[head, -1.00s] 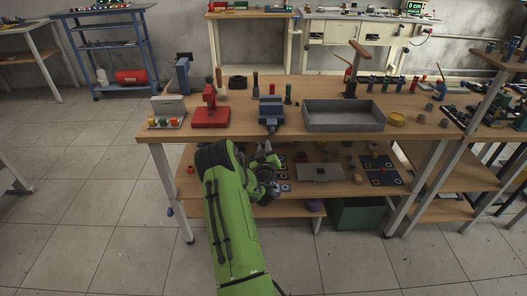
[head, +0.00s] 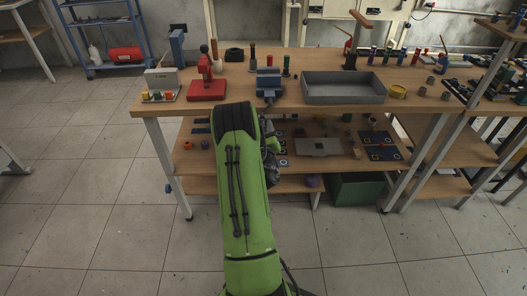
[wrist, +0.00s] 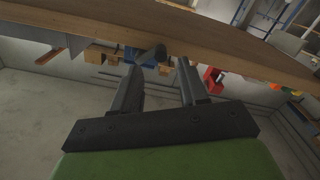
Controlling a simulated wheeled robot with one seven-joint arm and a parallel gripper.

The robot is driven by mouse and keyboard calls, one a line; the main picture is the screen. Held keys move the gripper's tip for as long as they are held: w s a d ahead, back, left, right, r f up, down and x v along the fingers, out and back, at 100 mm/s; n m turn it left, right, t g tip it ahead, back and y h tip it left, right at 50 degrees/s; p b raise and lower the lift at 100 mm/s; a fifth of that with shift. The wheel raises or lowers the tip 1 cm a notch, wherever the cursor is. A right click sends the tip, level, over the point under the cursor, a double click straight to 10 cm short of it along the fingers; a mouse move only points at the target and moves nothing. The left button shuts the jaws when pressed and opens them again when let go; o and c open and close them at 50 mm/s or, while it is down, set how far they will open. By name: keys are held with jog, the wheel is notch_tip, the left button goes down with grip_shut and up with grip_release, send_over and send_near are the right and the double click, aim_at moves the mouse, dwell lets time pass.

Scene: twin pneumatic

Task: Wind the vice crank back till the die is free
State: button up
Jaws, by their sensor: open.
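The blue vice (head: 269,82) stands near the front edge of the bench, between the red press and the grey tray. Its dark crank (head: 268,98) points toward me over the bench edge. My gripper (wrist: 158,64) is open in the wrist view, its two fingers apart. A dark curved piece (wrist: 148,54), perhaps part of the crank, shows near the left fingertip; I cannot tell whether it touches. In the head view my green arm hides most of the gripper, which is below and in front of the vice. I cannot make out the die.
The red press (head: 206,86) and a button box (head: 161,95) stand left of the vice. A grey tray (head: 343,97) stands to its right. The bench's front edge (wrist: 235,52) crosses close to the fingertips in the wrist view. A lower shelf holds several parts.

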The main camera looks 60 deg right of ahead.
jog(key=v, duration=1.1)
jog(key=shift+p, duration=0.35)
jog(key=shift+w, duration=0.15)
jog(key=w+a+r+n+t+y, duration=0.1)
jog(key=w+a+r+n+y, duration=0.2)
jog(key=w+a, duration=0.35)
jog(key=w+a+r+y, duration=0.4)
jog(key=w+a+r, duration=0.1)
jog(key=w+a, duration=0.15)
jog(key=a+r+n+y, duration=0.1)
jog(key=a+r+y, duration=0.25)
jog(key=a, duration=0.65)
jog(key=s+a+r+n+g+y, duration=0.2)
jog(key=s+a+y, duration=0.1)
jog(key=s+a, duration=0.55)
jog(key=s+a+r+n+g+y, duration=0.2)
jog(key=s+a+y, duration=0.1)
jog(key=s+a, duration=0.5)
notch_tip(320, 180, up, 16)
jog(key=w+p, duration=0.1)
jog(key=p, duration=1.6)
jog(key=shift+w+a+r, duration=0.2)
jog(key=shift+w+a, duration=0.1)
jog(key=shift+a, duration=0.15)
